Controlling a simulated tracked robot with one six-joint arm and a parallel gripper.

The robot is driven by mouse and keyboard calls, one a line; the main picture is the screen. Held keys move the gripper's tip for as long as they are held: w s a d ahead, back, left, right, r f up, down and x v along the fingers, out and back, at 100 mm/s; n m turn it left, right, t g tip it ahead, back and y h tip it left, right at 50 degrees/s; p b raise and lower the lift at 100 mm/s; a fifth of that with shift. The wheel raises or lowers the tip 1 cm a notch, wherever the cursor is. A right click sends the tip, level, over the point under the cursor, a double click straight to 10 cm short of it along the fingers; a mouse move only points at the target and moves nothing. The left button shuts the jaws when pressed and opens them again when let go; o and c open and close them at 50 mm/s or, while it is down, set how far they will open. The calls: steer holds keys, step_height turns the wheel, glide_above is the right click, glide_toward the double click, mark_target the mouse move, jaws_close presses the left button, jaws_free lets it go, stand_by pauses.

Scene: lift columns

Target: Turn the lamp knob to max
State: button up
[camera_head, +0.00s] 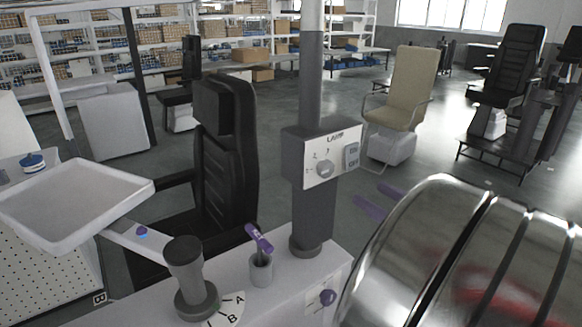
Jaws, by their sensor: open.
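A grey box labelled LAMP is mounted on a dark vertical post (312,205). Its pale front panel (338,170) carries the round grey lamp knob (325,169), with small numbers around it. The knob's exact setting is too small to read. A grey ON/OFF switch (352,157) sits to the right of the knob.
A white tray (75,205) is at left.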

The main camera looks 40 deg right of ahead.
mark_target(329, 169)
steer(key=shift+w, duration=0.1)
steer(key=shift+w+a, duration=0.2)
steer(key=shift+w, duration=6.65)
steer(key=c, duration=1)
